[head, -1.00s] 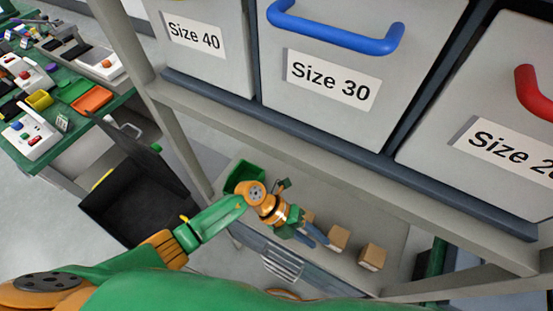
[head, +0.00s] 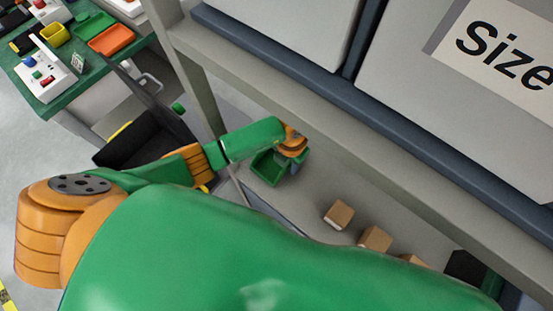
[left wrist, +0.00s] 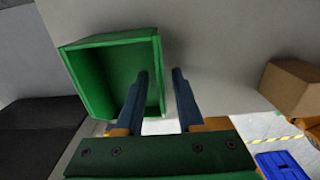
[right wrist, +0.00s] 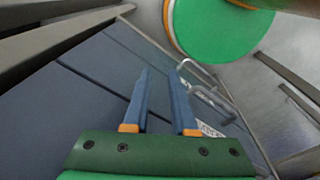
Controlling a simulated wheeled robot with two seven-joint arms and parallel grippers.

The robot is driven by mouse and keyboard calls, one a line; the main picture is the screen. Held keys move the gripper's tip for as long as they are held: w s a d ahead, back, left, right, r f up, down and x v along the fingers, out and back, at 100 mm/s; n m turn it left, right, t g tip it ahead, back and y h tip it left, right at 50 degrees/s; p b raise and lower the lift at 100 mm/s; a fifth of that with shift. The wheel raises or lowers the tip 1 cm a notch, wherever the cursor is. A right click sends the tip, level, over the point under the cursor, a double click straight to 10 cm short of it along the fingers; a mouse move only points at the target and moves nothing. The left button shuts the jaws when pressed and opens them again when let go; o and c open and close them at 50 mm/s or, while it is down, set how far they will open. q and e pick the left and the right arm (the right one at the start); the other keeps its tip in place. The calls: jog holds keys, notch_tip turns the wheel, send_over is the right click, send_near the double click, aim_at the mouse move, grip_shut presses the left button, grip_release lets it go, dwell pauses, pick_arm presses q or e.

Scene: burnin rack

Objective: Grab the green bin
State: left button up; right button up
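The green bin (head: 267,169) sits on the low shelf of the rack in the head view, partly hidden behind my left wrist. In the left wrist view the green bin (left wrist: 112,72) is open-topped and tilted in the picture, with its right wall by the fingers. My left gripper (left wrist: 160,80) is open, with one blue finger overlapping the bin's opening and the other outside its right wall. I cannot tell whether either finger touches it. My right gripper (right wrist: 162,75) is open and empty, beside grey-blue panels.
Several cardboard boxes (head: 339,214) stand on the same shelf to the right of the bin. A rack beam (head: 330,130) passes above the shelf. A black bin (head: 150,140) stands left of the rack. A green workbench (head: 75,60) with trays is at upper left.

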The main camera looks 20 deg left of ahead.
pick_arm(q)
grip_shut()
dwell(1.2)
